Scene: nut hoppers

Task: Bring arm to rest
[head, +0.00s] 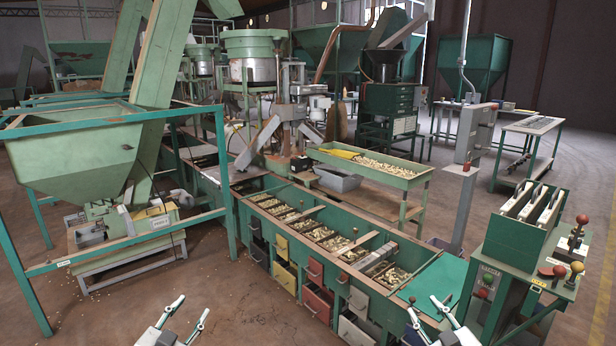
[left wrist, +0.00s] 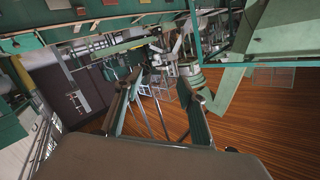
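My left gripper (head: 195,305) shows at the bottom of the head view, left of the middle. Its two fingers are spread and nothing is between them. In the left wrist view my left gripper (left wrist: 157,82) also has its fingers apart and empty. My right gripper (head: 421,303) is at the bottom right of the head view, in front of the green bench (head: 345,290). Its fingers are spread apart with nothing seen between them. Both grippers point up and forward in the head view.
The green bench has several bins of nuts on top and coloured drawers below. A control stand (head: 515,260) with red knobs is at the right. A large green hopper (head: 75,150) in a teal frame is at the left. Brown floor (head: 240,300) lies open between them.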

